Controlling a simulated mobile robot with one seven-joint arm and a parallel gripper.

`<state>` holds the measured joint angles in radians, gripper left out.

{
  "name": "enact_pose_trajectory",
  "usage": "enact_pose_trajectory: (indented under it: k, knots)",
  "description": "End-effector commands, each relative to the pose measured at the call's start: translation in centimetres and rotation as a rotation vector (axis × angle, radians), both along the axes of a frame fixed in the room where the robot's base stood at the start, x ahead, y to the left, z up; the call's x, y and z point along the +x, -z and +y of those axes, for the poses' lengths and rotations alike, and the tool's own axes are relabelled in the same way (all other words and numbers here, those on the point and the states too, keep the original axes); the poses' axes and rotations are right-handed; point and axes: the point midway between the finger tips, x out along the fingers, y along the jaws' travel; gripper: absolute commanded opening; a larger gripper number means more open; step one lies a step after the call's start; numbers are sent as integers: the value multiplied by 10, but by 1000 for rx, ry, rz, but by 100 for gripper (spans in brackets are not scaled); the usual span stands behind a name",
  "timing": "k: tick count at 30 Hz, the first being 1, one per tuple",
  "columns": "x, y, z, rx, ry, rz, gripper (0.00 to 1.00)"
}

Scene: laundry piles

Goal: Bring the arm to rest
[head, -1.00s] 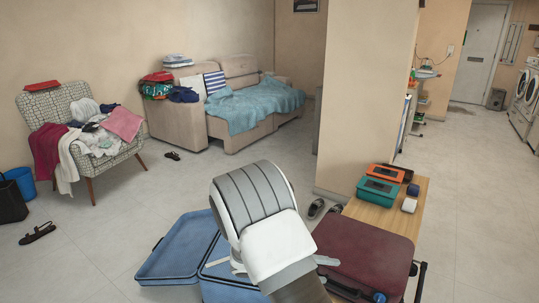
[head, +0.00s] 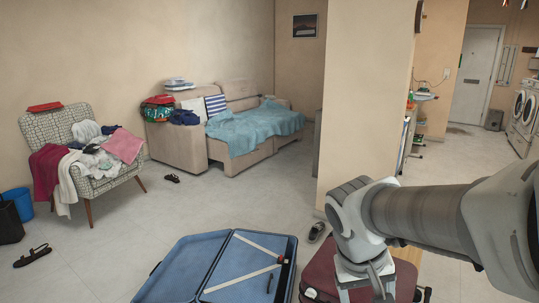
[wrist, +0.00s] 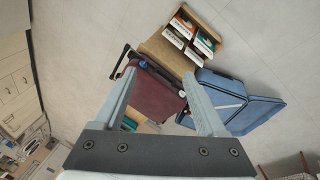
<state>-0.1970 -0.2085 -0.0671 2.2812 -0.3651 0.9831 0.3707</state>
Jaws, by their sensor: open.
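My gripper (wrist: 162,105) is open in the wrist view, with its two grey fingers spread apart and nothing between them. It points down from above the floor, over the maroon suitcase (wrist: 150,88). In the head view my arm reaches in from the right edge, and the gripper (head: 372,285) hangs down at its end in front of the wooden bench. The fingertips are cut off or hard to make out there. The maroon suitcase (head: 318,277) is partly hidden behind my gripper.
An open blue suitcase (head: 190,268) lies on the floor left of my gripper. A beige pillar (head: 365,90) stands behind the arm. A clothes-covered armchair (head: 55,125) and a sofa (head: 180,145) stand farther back. The floor between is mostly clear.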

Motion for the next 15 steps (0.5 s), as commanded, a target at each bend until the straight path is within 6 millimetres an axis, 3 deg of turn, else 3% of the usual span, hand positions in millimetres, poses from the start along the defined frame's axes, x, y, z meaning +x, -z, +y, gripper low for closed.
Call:
enact_pose_trajectory:
  k: [6,15]
  knots:
    - [-38,-27,9,133,-36,-133,74]
    - [-74,-48,24,236,-98,-306,74]
